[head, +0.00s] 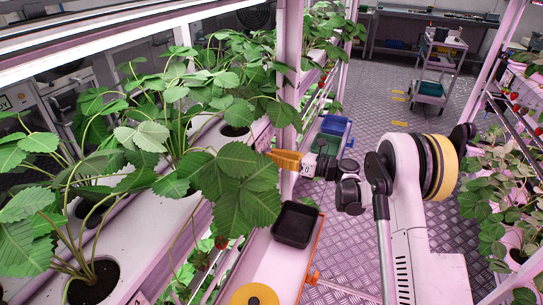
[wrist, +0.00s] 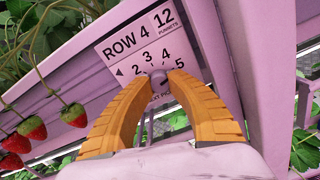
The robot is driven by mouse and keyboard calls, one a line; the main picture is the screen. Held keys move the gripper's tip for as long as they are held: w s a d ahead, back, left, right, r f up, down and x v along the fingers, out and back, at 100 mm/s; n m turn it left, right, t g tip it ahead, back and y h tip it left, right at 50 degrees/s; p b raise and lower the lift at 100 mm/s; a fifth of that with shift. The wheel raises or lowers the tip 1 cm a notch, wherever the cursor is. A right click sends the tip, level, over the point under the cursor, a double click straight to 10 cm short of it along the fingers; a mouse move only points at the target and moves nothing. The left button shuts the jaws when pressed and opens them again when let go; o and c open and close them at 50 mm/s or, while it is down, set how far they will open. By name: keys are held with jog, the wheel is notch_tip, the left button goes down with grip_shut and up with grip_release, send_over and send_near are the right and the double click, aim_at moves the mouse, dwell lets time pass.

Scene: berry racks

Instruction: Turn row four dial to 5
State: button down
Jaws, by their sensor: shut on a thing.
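The row four sign (wrist: 120,50) fills the upper middle of the wrist view, tilted, reading "ROW 4" and "12 PUNNETS". Its small round grey-purple dial (wrist: 158,75) sits below the arc of numbers, of which 2, 3, 4 and 5 show. My gripper (wrist: 161,84) is shut on the dial, one orange finger on each side of it. The fingers cover part of the sign's lower half, and I cannot tell which number the dial points at. In the head view my gripper (head: 270,153) reaches left to the rack post beside the leaves; the dial is hidden there.
Strawberry plants (head: 225,185) crowd the rack left of my gripper. A black tray (head: 295,224) sits below my arm. A cart (head: 438,68) stands farther back in the open aisle (head: 385,95).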

jog(key=shift+m, duration=0.3)
dwell(0.4)
jog(key=c, duration=1.2)
grip_release()
jog(key=v, duration=1.2)
jog(key=shift+r, duration=0.1)
